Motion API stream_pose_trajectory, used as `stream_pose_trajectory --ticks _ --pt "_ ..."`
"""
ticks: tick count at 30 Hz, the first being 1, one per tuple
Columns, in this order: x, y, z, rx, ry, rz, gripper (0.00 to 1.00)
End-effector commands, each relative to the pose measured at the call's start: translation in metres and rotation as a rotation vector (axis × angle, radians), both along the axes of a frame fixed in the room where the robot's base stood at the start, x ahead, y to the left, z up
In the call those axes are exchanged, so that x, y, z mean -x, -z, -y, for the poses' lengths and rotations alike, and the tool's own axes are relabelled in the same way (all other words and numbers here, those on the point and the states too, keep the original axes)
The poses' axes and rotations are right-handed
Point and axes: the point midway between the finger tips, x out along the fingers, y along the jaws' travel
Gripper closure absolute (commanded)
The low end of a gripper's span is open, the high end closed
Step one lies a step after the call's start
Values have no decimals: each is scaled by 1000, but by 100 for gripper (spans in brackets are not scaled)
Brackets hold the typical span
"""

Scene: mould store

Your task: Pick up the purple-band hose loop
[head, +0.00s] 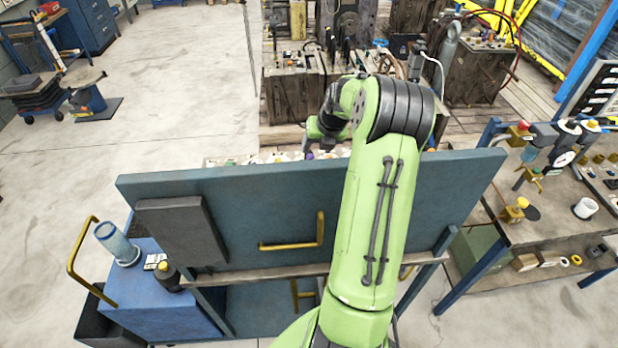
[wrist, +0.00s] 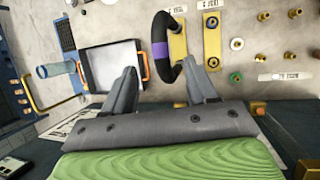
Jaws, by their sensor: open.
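The purple-band hose loop is a black curved hose with a purple band (wrist: 160,49), in the upper middle of the wrist view. It stands by a yellow plate (wrist: 178,45) on a pale board. A small purple spot that may be its band (head: 310,155) shows behind the blue panel's top edge in the head view. My gripper (wrist: 162,88) is open, with its two grey fingers apart and nothing held. The hose's lower bend lies between the fingertips in the picture, closer to the right one. I cannot tell whether they touch. The gripper is mostly hidden in the head view.
A grey tray with an orange handle (wrist: 146,62) lies left of the loop, and a clear blue cylinder (wrist: 56,69) further left. Yellow plates with knobs (wrist: 212,40) are on the right. The blue panel (head: 250,215) stands below my arm. A bench (head: 545,220) stands at right.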

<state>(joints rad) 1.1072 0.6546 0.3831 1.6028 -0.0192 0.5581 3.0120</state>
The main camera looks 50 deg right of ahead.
Motion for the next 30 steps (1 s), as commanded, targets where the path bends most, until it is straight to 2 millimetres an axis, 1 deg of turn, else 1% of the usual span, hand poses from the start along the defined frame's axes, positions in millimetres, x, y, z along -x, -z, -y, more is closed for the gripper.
stream_pose_trajectory --ticks 1,3,8,12,14,17,22,23,30 --pt "-5 11 -1 -3 -4 -3 43" --pt "-10 22 1 -2 -3 -2 43" --pt "-16 39 3 -1 -4 -2 43" --pt "-24 65 4 -2 -4 -4 43" --pt "-28 73 6 -1 -3 -1 43" --pt "-31 79 6 1 -4 -1 43" --pt "-31 80 7 2 -2 -1 43" --pt "-31 80 7 2 -2 -1 46" --pt "-31 80 7 2 -2 -1 82"
